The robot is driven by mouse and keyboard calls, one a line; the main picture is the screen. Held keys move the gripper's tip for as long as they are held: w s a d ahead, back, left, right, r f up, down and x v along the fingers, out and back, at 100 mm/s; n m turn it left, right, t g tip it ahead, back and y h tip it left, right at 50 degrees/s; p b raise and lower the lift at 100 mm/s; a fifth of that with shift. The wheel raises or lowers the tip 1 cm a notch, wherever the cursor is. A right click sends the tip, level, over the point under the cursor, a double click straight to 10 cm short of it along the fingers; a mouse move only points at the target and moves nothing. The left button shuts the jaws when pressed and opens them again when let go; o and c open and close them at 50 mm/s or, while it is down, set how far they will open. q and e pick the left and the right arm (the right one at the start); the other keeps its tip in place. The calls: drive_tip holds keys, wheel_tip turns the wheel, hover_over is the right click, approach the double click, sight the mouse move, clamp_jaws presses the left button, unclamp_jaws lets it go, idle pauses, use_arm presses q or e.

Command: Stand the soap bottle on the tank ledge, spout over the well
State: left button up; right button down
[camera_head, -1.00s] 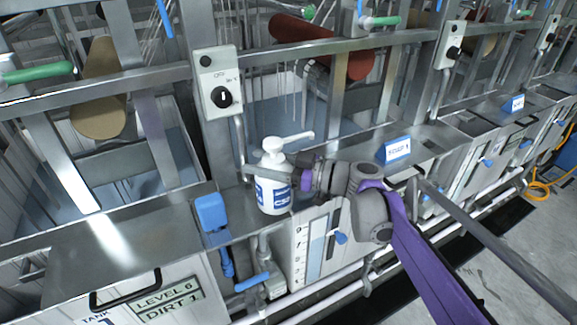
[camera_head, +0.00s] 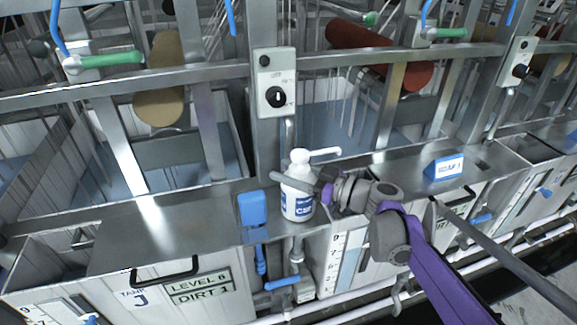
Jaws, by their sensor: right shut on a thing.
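The soap bottle (camera_head: 297,203) is white with a blue label and a white pump top. It is upright at the steel tank ledge (camera_head: 385,170), in the middle of the head view. Its spout (camera_head: 325,151) points right, along the ledge. My right gripper (camera_head: 312,184) comes in from the right and is shut on the bottle just below the pump. I cannot tell whether the bottle's base touches the ledge. A well with blue liquid (camera_head: 335,128) lies behind the ledge. My left gripper is not in view.
A blue sign (camera_head: 445,167) stands on the ledge to the right. The steel cover (camera_head: 165,232) at left is clear.

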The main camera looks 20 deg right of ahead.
drive_tip(key=c, duration=0.6)
unclamp_jaws()
drive_tip(key=shift+f, duration=0.15)
drive_tip(key=o, duration=0.4)
drive_tip(key=shift+r, duration=0.25)
drive_tip(key=v, duration=1.2)
drive_tip(key=shift+s, duration=0.1)
